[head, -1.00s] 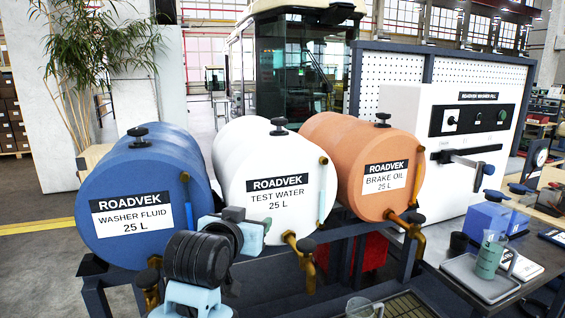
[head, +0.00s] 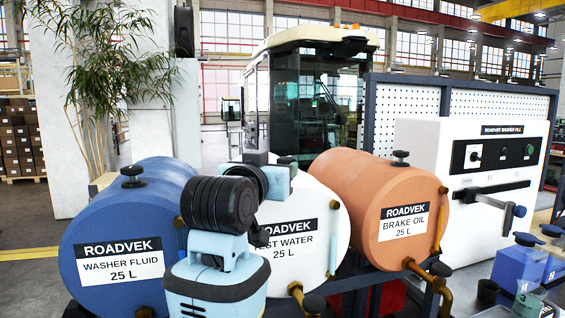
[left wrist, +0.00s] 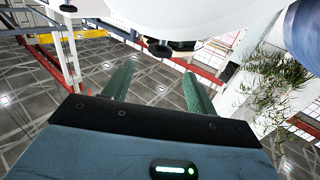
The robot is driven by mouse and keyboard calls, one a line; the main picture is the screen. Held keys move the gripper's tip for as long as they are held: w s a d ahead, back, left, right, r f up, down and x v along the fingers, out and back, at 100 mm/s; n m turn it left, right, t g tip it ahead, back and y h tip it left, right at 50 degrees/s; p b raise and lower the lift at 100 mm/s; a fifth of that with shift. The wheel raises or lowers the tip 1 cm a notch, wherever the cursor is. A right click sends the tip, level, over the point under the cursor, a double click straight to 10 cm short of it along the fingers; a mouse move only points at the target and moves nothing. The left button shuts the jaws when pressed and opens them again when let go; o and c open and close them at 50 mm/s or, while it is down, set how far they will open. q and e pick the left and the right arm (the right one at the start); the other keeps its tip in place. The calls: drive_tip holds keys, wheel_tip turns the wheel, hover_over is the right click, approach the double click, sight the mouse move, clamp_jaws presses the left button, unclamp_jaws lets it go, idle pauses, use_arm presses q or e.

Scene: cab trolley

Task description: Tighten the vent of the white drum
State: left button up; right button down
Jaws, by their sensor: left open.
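The white drum (head: 308,262), labelled TEST WATER, stands between a blue drum (head: 185,262) and an orange drum (head: 350,185). My left arm crosses in front of it, with the hand (head: 280,178) at its upper part. The white drum's vent is hidden behind the arm in the head view. The left wrist view is upside down: the white drum (left wrist: 205,12) fills the top, with a black vent knob (left wrist: 159,48) just beyond the fingers. My left gripper (left wrist: 159,70) is open, its green fingers apart with nothing between them. My right gripper is not in view.
Black vents top the blue drum (head: 132,176) and the orange drum (head: 401,158). Brass taps stick out at the drum fronts. A white filling panel (head: 420,150) with a lever stands at the right. Blue containers (head: 515,268) stand at lower right.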

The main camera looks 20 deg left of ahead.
sight(280, 162)
use_arm(q)
drive_tip(key=w, duration=0.6)
drive_tip(key=shift+w+f, duration=0.1)
drive_tip(key=shift+w, duration=0.2)
drive_tip(key=c, duration=1)
drive_tip(key=shift+a+h, duration=0.1)
drive_tip(key=shift+h, duration=0.2)
drive_tip(key=shift+w+a+m+g+h, duration=0.15)
drive_tip(key=shift+m+g+h, duration=0.1)
drive_tip(key=shift+m+h, duration=0.65)
drive_tip(key=shift+s+a+m+g+h, duration=0.15)
drive_tip(key=shift+m+h, duration=0.4)
drive_tip(key=shift+h, duration=0.6)
drive_tip(key=shift+w+a+m+g+h, duration=0.15)
drive_tip(key=shift+m+g+h, duration=0.15)
drive_tip(key=shift+m+h, duration=0.6)
drive_tip(key=shift+h, duration=0.25)
